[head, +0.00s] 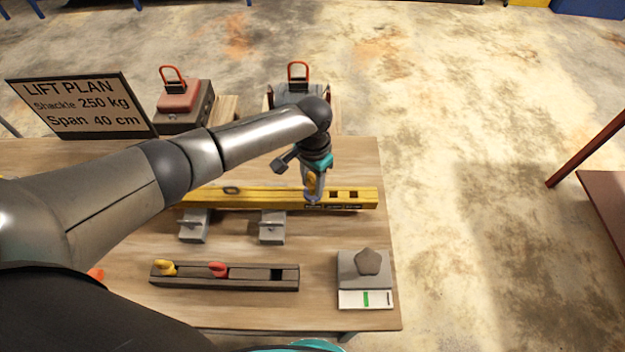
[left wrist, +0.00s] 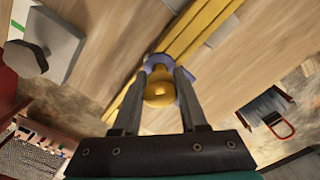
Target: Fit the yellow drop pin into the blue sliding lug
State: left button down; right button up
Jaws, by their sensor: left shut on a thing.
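My left gripper (head: 313,190) is over the right half of the yellow beam (head: 270,198) and is shut on a yellow drop pin (left wrist: 158,88). In the left wrist view the pin's rounded head sits between both fingers. The blue sliding lug (left wrist: 175,68) shows right behind the pin's head, against the beam. The pin's lower end is hidden, so I cannot tell how deep it sits in the lug. In the head view the gripper hides most of the lug. My right gripper is not in view.
The beam rests on two grey supports (head: 193,228). A dark rack (head: 225,282) in front holds another yellow pin (head: 165,268) and a red pin (head: 218,270). A scale (head: 365,298) with a grey lump (head: 367,262) stands at right. A lift plan sign (head: 80,105) stands at left.

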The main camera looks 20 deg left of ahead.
pick_arm(q)
jog(key=shift+f+b, duration=0.35)
jog(key=shift+f, duration=0.25)
jog(key=shift+c, duration=1.8)
grip_release()
jog(key=shift+r, duration=0.1)
notch_tip(320, 180, up, 15)
jog(key=p, duration=0.1)
jog(key=shift+s, duration=0.1)
